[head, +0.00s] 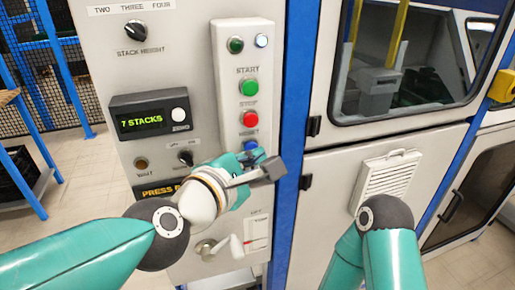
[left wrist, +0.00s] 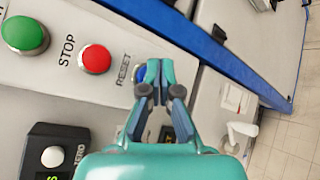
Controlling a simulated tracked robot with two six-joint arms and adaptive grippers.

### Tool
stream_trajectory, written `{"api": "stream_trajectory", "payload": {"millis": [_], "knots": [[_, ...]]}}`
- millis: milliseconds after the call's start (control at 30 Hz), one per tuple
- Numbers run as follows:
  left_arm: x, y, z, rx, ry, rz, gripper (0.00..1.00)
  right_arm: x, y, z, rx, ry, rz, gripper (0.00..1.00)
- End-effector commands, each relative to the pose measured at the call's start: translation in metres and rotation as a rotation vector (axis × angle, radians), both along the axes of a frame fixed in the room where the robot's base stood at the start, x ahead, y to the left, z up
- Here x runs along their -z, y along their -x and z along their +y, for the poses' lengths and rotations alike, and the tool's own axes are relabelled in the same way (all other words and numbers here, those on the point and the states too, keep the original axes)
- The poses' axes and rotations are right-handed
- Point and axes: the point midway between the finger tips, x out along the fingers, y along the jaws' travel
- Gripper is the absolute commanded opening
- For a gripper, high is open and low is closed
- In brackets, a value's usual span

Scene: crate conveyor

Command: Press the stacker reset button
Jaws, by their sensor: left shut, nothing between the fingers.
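The blue reset button (head: 250,145) is on the pale button panel, below the RESET label, and is partly hidden by my left gripper. In the left wrist view the blue button (left wrist: 140,73) shows beside the fingertips, also partly covered. My left gripper (head: 247,157) is shut and empty, with its tips at the button; it also shows in the left wrist view (left wrist: 160,75). I cannot tell whether the tips touch the button. My right arm shows at the lower right, but its gripper is out of view.
The red stop button (head: 250,119) and green start button (head: 249,88) are above reset. A display reading "7 STACKS" (head: 141,121) and a stack height knob (head: 136,30) are to the left. A blue post (head: 291,120) runs beside the panel.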

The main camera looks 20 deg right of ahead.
Motion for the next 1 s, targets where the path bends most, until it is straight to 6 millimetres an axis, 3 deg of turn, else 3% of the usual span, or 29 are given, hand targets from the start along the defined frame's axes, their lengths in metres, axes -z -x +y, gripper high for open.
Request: {"api": "stream_trajectory", "payload": {"millis": [1000], "knots": [[0.0001, -0.0089, 0.0008, -0.001, 0.0, 0.0, 0.0, 0.0027, 0.0, 0.0, 0.0, 0.0, 0.0, 0.94]]}}
